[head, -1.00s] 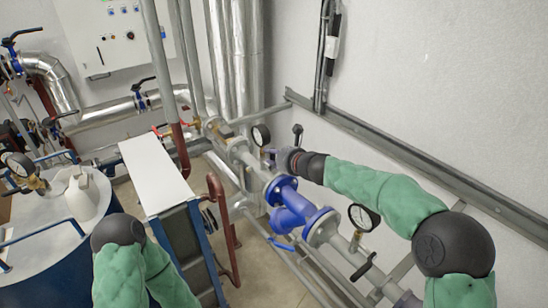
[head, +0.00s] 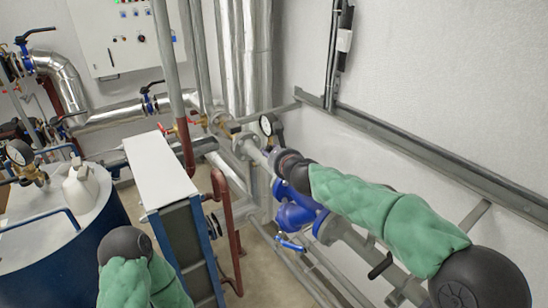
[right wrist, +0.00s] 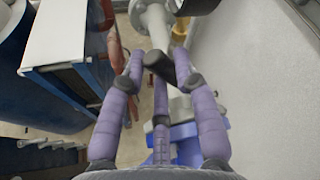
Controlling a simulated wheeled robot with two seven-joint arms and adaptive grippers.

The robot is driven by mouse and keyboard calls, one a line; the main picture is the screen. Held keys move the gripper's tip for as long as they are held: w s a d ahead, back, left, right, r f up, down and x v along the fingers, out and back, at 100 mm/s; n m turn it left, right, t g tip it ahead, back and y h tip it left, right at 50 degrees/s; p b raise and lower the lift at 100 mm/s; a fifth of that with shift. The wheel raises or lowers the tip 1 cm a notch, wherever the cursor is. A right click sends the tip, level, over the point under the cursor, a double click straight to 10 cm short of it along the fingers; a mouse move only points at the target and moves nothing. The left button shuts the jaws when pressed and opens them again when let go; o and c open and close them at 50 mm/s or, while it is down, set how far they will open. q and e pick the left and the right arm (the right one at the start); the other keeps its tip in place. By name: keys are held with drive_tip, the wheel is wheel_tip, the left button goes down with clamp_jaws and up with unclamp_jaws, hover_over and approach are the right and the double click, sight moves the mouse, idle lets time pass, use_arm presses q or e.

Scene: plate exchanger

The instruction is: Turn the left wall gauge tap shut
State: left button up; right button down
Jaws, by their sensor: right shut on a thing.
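The left wall gauge (head: 270,125) stands on the grey wall pipe, its dial facing left. In the right wrist view its dark underside (right wrist: 199,5) and brass stem (right wrist: 180,30) show at the top. The tap's black handle (right wrist: 158,65) lies between the purple fingers of my right gripper (right wrist: 158,62), which is shut on it. In the head view my right gripper (head: 274,158) is just below the gauge, mostly hidden by my wrist. The tap is hidden there. Only part of my left arm shows at the lower left; its gripper is out of view.
A blue flanged valve (head: 296,205) sits under my right forearm. Another black handle (head: 380,265) is nearer on the pipe. The white-topped plate exchanger (head: 158,168) and a blue tank (head: 98,255) stand to the left. The wall bears a grey rail (head: 420,159).

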drive_tip(key=shift+f, duration=0.1)
idle(0.3)
drive_tip(key=c, duration=0.9)
unclamp_jaws()
drive_tip(key=v, duration=1.2)
drive_tip(key=shift+a, duration=0.1)
drive_tip(key=shift+c, duration=0.3)
